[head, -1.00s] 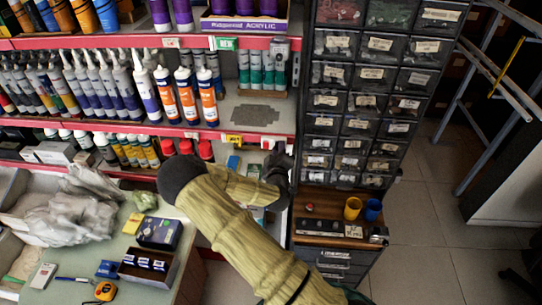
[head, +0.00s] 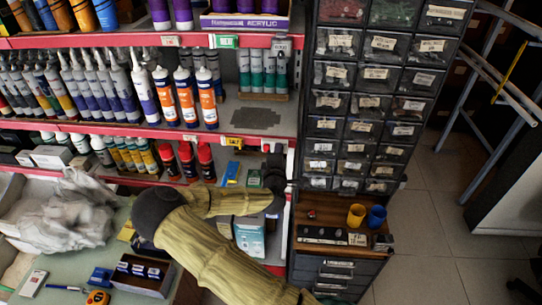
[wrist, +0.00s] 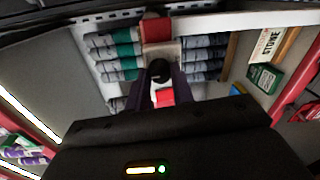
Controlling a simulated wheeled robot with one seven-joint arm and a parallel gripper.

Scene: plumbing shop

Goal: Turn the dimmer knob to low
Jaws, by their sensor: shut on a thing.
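My gripper (head: 274,160) is at the right end of the shelf bay, up against the red shelf edge beside the drawer cabinet. In the head view it hides whatever it holds. In the wrist view a dark rounded knob (wrist: 160,70) sits between my two dark fingers, with a white part and a red part just below it. I take this to be the dimmer knob; my fingers are closed on its sides. Its pointer and any low marking cannot be made out.
A black drawer cabinet (head: 365,100) stands close on the right, with a yellow cup (head: 356,215) and a blue cup (head: 376,216) on its lower top. Shelves of tubes (head: 208,97) and red-capped cans (head: 205,160) are to the left. Open floor (head: 440,190) lies at the right.

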